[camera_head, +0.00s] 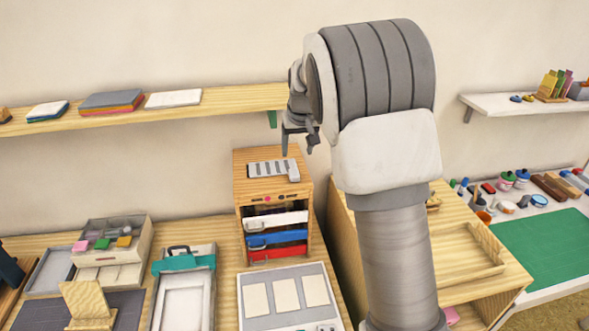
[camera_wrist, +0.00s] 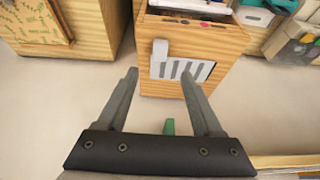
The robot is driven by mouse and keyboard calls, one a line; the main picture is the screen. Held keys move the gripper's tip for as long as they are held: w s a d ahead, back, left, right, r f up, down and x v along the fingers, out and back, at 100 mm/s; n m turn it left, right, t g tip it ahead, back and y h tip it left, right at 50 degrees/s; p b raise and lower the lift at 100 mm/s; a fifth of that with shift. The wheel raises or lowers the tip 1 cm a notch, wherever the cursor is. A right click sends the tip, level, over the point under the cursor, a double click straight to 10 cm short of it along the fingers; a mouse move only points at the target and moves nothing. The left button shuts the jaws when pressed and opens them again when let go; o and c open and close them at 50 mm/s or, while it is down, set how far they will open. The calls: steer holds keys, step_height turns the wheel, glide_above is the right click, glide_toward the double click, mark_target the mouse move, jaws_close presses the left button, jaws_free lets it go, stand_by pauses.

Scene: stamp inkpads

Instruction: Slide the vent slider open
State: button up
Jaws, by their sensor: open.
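The vent (camera_head: 266,169) is a light grey plate with dark slots, on top of the wooden drawer cabinet (camera_head: 241,190). Its slider tab (camera_head: 293,171) is a pale block at the plate's right end. In the wrist view the slotted vent (camera_wrist: 190,70) appears upside down, with the tab (camera_wrist: 160,49) at its left end. My gripper (camera_head: 299,143) hangs above the cabinet near the tab, apart from it. In the wrist view my gripper (camera_wrist: 160,76) has its fingers spread and empty, with the tab beyond and between the fingertips. Several slots look dark.
A wall shelf (camera_head: 220,101) with flat boxes runs behind and left of my gripper. White, blue and red drawers (camera_head: 278,237) show in the cabinet's front. A wooden tray (camera_head: 465,250) stands to the right.

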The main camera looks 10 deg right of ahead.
mark_target(294, 173)
steer(key=p+x, duration=0.1)
steer(key=x, duration=1)
steer(key=shift+w+f, duration=0.1)
jaws_close()
stand_by(1.1)
